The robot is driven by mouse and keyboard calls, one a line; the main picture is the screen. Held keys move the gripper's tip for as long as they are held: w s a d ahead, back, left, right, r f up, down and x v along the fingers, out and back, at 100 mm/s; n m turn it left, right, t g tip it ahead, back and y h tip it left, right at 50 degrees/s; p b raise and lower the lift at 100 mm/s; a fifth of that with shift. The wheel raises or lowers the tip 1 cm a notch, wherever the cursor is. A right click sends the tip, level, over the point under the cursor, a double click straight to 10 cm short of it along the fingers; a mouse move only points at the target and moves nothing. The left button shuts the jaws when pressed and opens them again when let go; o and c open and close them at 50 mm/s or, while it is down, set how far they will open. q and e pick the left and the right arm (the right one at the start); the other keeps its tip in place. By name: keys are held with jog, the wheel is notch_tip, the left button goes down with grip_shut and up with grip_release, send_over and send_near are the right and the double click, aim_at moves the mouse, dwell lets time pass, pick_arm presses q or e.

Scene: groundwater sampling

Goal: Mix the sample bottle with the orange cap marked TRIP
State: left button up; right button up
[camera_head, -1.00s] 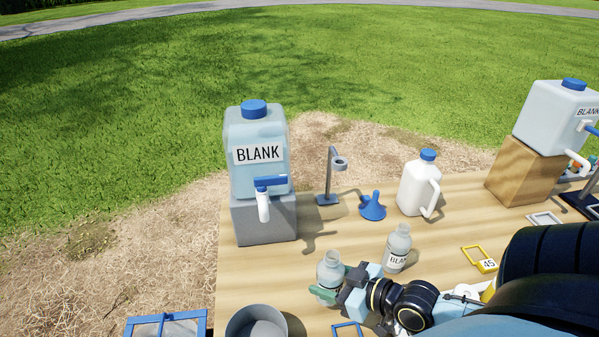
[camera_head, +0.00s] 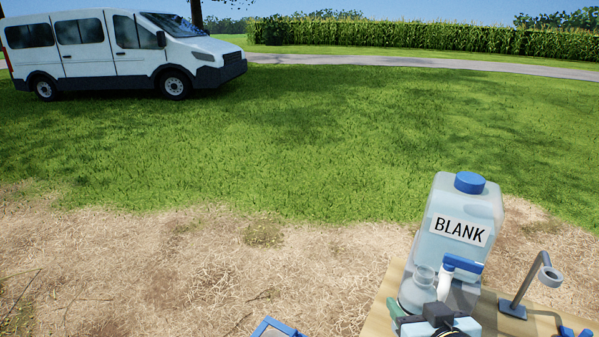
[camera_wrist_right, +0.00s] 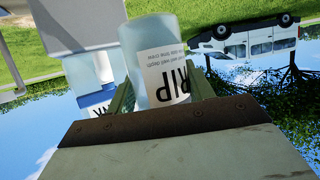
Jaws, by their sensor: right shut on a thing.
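In the head view, my right gripper (camera_head: 420,322) is shut on a clear sample bottle (camera_head: 415,293), held upright with an open-looking mouth and no orange cap visible. In the wrist view the bottle (camera_wrist_right: 148,45) stands between the green fingers (camera_wrist_right: 160,95). Its white label shows "RIP" upside down; the rest of the word is hidden, and so is the neck end. In the head view the bottle is in front of the BLANK jug (camera_head: 462,205), just left of its white tap spout (camera_head: 444,285). I cannot tell whether they touch. My left gripper is not in view.
The jug's blue tap handle (camera_head: 463,263) is close to the bottle. A grey stand with a ring (camera_head: 530,285) is to the right on the wooden table (camera_head: 378,312). A blue frame (camera_head: 275,328) shows at the bottom. A white van (camera_head: 120,50) is far off.

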jog(key=shift+w+a+r, duration=0.1)
jog(key=shift+w+r, duration=0.1)
jog(key=shift+r, duration=0.25)
jog(key=shift+w+a+r, duration=0.1)
jog(key=shift+w+r, duration=0.1)
jog(key=shift+r, duration=0.2)
jog(key=w+p, duration=0.2)
jog(key=w, duration=0.5)
jog(key=shift+w+p, duration=0.3)
jog(key=shift+w, duration=0.05)
